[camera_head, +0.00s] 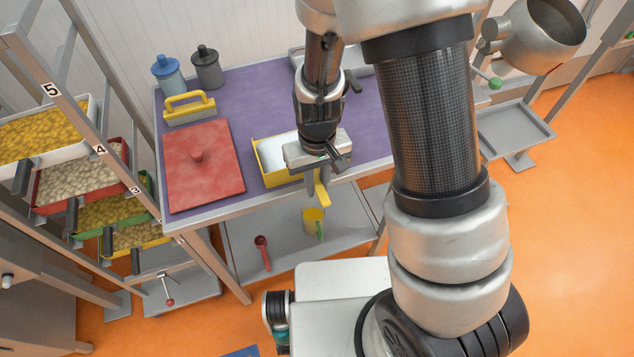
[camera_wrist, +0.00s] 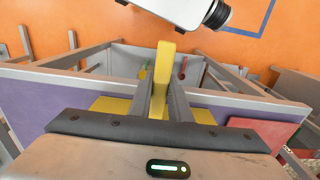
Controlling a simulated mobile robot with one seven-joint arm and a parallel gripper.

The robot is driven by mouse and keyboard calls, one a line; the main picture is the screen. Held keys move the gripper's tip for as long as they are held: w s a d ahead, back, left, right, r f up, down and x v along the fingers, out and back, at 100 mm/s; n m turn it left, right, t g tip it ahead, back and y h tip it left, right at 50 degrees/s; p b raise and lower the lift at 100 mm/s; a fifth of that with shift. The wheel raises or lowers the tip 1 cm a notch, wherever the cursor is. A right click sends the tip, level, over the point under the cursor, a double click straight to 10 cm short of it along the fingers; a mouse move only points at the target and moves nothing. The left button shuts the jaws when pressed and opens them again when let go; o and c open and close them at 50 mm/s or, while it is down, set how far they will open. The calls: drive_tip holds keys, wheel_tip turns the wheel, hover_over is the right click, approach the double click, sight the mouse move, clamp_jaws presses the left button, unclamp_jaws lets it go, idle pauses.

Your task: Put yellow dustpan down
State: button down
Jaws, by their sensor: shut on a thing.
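The yellow dustpan (camera_head: 259,168) has a pale inside and is at the front edge of the purple table top (camera_head: 243,103). Its yellow handle (camera_head: 322,193) sticks out past the front edge. My gripper (camera_head: 311,183) is over that edge, shut on the handle. In the wrist view the handle (camera_wrist: 164,62) stands between the two fingers of my gripper (camera_wrist: 162,90), and yellow parts of the pan (camera_wrist: 112,105) show beside them. My gripper hides part of the pan. I cannot tell whether the pan touches the table top.
Behind are a yellow-handled grey block (camera_head: 190,109), a blue jar (camera_head: 168,76) and a grey jar (camera_head: 207,69). A red scoop (camera_head: 262,252) and yellow cup (camera_head: 313,221) are on the lower shelf (camera_head: 285,240).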

drive_tip(key=shift+f, duration=0.2)
drive_tip(key=c, duration=1.6)
unclamp_jaws()
drive_tip(key=shift+c, duration=0.2)
drive_tip(key=s+d+r+m+t+y+p, duration=0.1)
drive_tip(key=d+r, duration=0.1)
drive_tip(key=r, duration=1)
drive_tip(key=s+d+r+t, duration=0.1)
drive_tip(key=d+r, duration=0.2)
drive_tip(key=r, duration=0.9)
drive_tip(key=s+d+r+m+t+h, duration=0.1)
drive_tip(key=s+d+r+m+t, duration=0.1)
drive_tip(key=s+d+r, duration=0.3)
wheel_tip(320, 180, up, 3)
drive_tip(key=s+t, duration=0.1)
drive_tip(key=s, duration=0.1)
drive_tip(key=shift+s+d+t, duration=0.3)
drive_tip(key=shift+s, duration=0.1)
